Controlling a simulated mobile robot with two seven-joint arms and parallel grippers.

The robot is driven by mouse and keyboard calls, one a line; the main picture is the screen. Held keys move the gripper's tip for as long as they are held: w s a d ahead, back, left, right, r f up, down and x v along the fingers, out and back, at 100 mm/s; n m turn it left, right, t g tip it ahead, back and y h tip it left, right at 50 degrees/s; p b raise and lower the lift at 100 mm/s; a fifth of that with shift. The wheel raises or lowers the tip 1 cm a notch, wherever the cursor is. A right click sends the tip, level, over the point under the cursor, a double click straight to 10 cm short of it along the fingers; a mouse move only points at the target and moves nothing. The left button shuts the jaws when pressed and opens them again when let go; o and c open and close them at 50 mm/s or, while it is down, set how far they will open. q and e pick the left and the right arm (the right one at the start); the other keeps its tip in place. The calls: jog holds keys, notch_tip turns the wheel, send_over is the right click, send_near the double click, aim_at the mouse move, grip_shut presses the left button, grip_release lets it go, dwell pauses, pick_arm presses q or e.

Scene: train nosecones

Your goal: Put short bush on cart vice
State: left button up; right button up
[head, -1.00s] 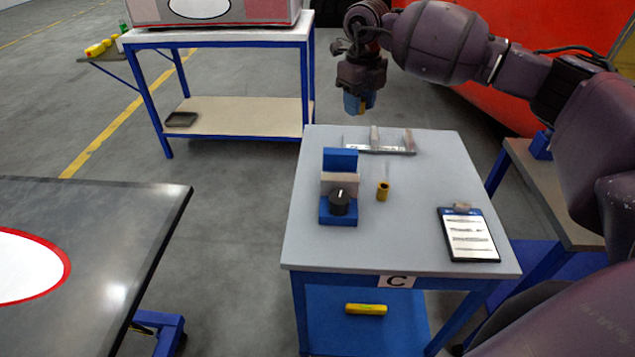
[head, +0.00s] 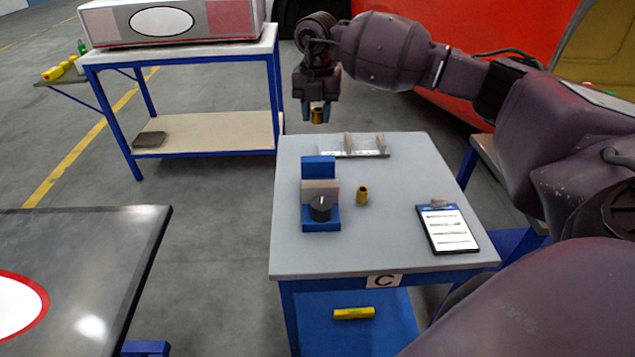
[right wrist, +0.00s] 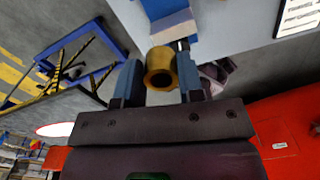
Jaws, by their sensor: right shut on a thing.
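My right gripper (head: 316,110) is shut on a short brass bush (head: 317,116), held in the air above the far left edge of the cart. The bush also shows between the fingers in the right wrist view (right wrist: 160,68), with its hollow end visible. The blue cart vice (head: 319,169), with a pale jaw block and a black knob, stands on the left part of the cart top (head: 400,250). Another brass bush (head: 362,195) stands upright on the cart just right of the vice. My left gripper is not in view.
A rack with upright pale pieces (head: 352,152) lies at the cart's far edge. A clipboard (head: 447,229) lies at the right. A yellow object (head: 353,313) lies on the lower shelf. A dark table (head: 90,260) stands at the left, and a blue-framed workbench (head: 180,52) behind.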

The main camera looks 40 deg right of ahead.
aim_at(317, 178)
notch_tip(317, 178, down, 19)
jog(key=shift+r+b, duration=0.2)
jog(key=shift+b, duration=0.2)
jog(key=shift+f, duration=0.1)
jog(key=o, duration=0.7)
notch_tip(317, 178, up, 12)
jog(key=shift+r, duration=0.1)
dwell(0.4)
dwell(0.5)
